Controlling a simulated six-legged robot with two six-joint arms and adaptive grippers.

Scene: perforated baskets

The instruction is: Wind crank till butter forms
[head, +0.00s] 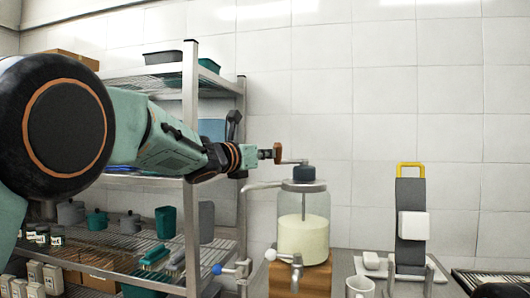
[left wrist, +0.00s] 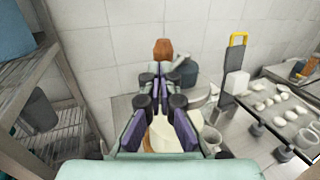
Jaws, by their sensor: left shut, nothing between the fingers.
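The butter churn is a glass jar (head: 303,215) with a grey lid and pale cream-coloured contents in its lower half; it stands on a wooden base (head: 300,281). A thin crank arm (head: 294,161) runs left from the dark hub (head: 304,173) on top to a brown crank handle (head: 277,153). My left gripper (head: 262,154) reaches in from the left, its tips right by the handle. In the left wrist view, the gripper (left wrist: 156,75) is shut and empty, and the handle (left wrist: 163,48) shows just beyond the tips. Whether they touch is unclear. My right gripper is out of view.
A wire shelf rack (head: 192,170) with bins and jars stands at left, its post close behind my arm. Right of the churn are a white mug (head: 360,288) and a dark upright board with a yellow handle (head: 410,170). A tray of pale lumps (left wrist: 285,108) lies farther right.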

